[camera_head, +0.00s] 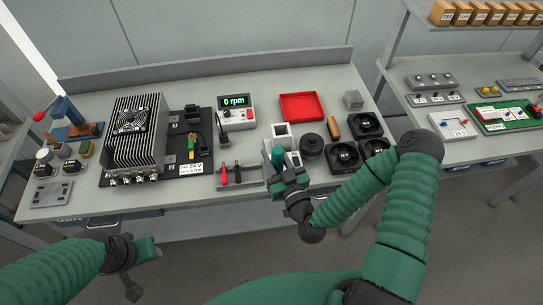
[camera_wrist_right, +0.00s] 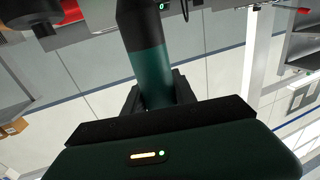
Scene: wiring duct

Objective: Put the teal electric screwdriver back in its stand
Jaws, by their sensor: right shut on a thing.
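The teal electric screwdriver (camera_head: 278,157) stands near the front edge of the bench in the head view. My right gripper (camera_head: 287,182) is shut on it. In the right wrist view the screwdriver (camera_wrist_right: 150,70) shows a teal body and a black upper part, between the dark fingers of my right gripper (camera_wrist_right: 155,95). A white square holder (camera_head: 283,131) with an opening is just behind the screwdriver; I cannot tell whether it is the stand. The screwdriver's lower end is hidden. My left gripper (camera_head: 132,262) is low in front of the bench, away from everything; its jaw opening is unclear.
A red tray (camera_head: 303,106) lies behind. A dark round part (camera_head: 312,146) and black fans (camera_head: 345,157) are to the right.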

